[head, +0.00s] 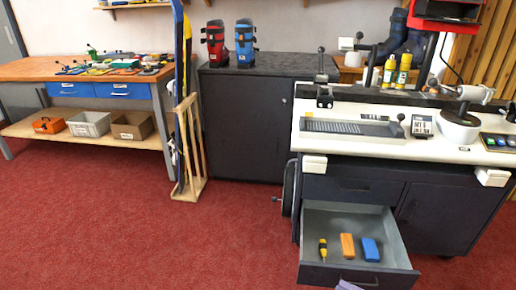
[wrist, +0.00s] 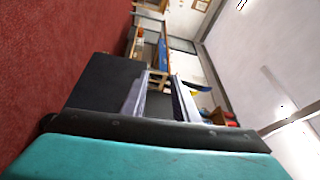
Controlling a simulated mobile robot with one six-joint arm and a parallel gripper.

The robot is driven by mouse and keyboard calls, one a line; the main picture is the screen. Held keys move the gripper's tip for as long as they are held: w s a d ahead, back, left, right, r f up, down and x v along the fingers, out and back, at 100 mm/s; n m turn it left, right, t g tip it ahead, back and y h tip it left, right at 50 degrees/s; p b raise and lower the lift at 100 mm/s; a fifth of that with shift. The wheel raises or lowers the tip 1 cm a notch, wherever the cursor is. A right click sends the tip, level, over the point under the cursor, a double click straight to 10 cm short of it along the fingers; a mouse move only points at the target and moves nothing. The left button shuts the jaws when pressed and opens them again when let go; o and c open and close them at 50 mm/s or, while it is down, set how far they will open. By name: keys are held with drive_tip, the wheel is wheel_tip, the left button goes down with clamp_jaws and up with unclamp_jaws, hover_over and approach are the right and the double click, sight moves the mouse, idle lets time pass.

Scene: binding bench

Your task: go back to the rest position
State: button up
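My gripper (wrist: 160,95) shows in the wrist view as two grey fingers standing apart, with nothing seen between them. A dark bar and a teal surface fill the bottom of that view. The wrist view is turned on its side and looks out over the room, with the dark cabinet (wrist: 98,82) on the left and the wooden workbench beyond. I cannot make out the gripper's fingers in the head view.
A drawer (head: 313,272) stands open below the white-topped bench (head: 455,153). It holds a yellow-black tool (head: 323,249), an orange block (head: 347,246) and a blue block (head: 370,249). Ski boots (head: 245,45) stand on the cabinet. Red carpet (head: 130,235) is clear at left.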

drive_tip(key=s+a+r+n+g+p, duration=0.25)
drive_tip(key=a+g+p, duration=0.3)
drive_tip(key=a, duration=0.65)
drive_tip(key=s+a+r+n+g+p, duration=0.15)
drive_tip(key=a+n+g+p, duration=0.35)
drive_tip(key=a, duration=0.7)
drive_tip(key=s+a+f+g+h+p, duration=0.1)
drive_tip(key=s+a+g+h+p, duration=0.1)
drive_tip(key=s+g+h+p, duration=0.4)
drive_tip(key=s+a+f+g+h+p, duration=0.1)
drive_tip(key=s+a+f+g+h, duration=0.15)
drive_tip(key=s, duration=0.55)
drive_tip(key=w+d+f+m+t+h, duration=0.1)
drive_tip(key=d+f+t+h, duration=0.1)
drive_tip(key=d+h, duration=0.5)
drive_tip(key=d+f, duration=0.1)
drive_tip(key=d, duration=0.2)
drive_tip(key=shift+d+p, duration=0.25)
drive_tip(key=shift+p, duration=0.05)
